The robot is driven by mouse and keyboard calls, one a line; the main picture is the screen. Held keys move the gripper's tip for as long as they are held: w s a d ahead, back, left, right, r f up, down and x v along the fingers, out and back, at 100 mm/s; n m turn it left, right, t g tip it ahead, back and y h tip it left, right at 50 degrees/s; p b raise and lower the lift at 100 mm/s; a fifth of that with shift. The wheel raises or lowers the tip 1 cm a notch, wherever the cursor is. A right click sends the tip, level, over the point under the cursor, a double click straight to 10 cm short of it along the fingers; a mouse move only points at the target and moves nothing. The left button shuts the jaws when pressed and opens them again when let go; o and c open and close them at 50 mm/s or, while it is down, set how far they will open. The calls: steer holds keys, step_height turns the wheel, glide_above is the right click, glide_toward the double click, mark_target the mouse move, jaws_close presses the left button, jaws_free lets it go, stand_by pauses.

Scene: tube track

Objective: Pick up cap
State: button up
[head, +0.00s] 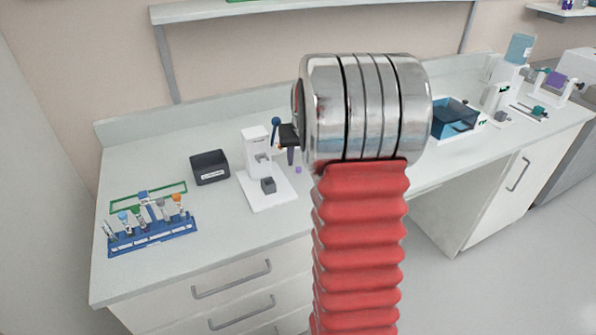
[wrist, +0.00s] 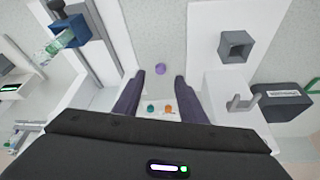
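A small purple cap (head: 298,170) lies on the bench top, just right of a white device. In the wrist view the cap (wrist: 160,69) shows just beyond and between my fingertips, not touching either. My gripper (wrist: 159,76) is open, its two dark fingers apart with nothing held between them. In the head view my gripper (head: 290,156) points down over the bench beside the cap. My arm hides part of the bench to its right.
The white device (head: 256,142) with a dark grey block (head: 268,186) on its base stands close left of my gripper. A dark box (head: 210,167) and a blue tube rack (head: 152,232) are further left. A blue basin (head: 455,117) stands at the right.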

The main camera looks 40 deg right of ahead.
mark_target(299, 169)
steer(key=shift+f, duration=0.1)
steer(key=shift+x, duration=2.5)
steer(key=shift+s+a+f, duration=0.1)
steer(key=shift+c, duration=0.3)
steer(key=c, duration=0.8)
